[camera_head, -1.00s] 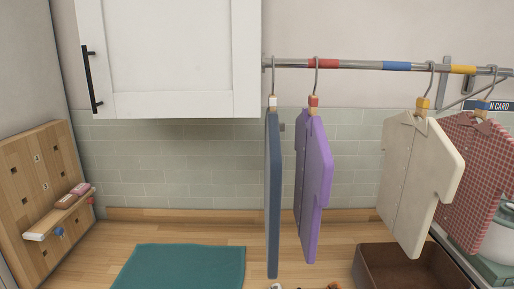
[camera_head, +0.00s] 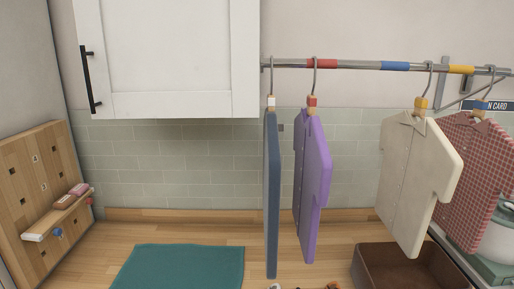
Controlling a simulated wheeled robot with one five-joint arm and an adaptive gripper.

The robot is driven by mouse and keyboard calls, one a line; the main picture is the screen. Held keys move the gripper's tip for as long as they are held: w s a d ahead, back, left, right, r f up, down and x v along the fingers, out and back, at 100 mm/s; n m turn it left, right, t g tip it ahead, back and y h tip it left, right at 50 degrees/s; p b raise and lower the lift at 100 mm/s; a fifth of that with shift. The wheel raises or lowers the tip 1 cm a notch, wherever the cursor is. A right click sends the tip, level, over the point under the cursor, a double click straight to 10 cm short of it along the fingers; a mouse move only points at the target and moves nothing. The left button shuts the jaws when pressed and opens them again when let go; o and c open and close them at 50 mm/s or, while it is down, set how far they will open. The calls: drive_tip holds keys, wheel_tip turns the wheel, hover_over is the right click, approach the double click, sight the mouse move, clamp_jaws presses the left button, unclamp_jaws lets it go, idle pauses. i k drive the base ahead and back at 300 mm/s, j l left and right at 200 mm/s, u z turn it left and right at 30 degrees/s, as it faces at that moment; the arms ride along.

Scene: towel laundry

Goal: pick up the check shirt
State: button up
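The check shirt (camera_head: 472,178) is red and white and hangs at the far right of the rail (camera_head: 350,65). My gripper is not in view.
A purple shirt (camera_head: 314,185) and a blue shirt (camera_head: 272,195) hang further left on the rail. Below are a brown bin (camera_head: 372,270) and a teal mat (camera_head: 180,266) on the wooden counter. A white cabinet (camera_head: 180,60) is at upper left. A wooden pegboard (camera_head: 30,160) leans at the left.

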sight(486, 151)
drive_tip(key=l+z, duration=0.3)
drive_tip(key=l, duration=1.8)
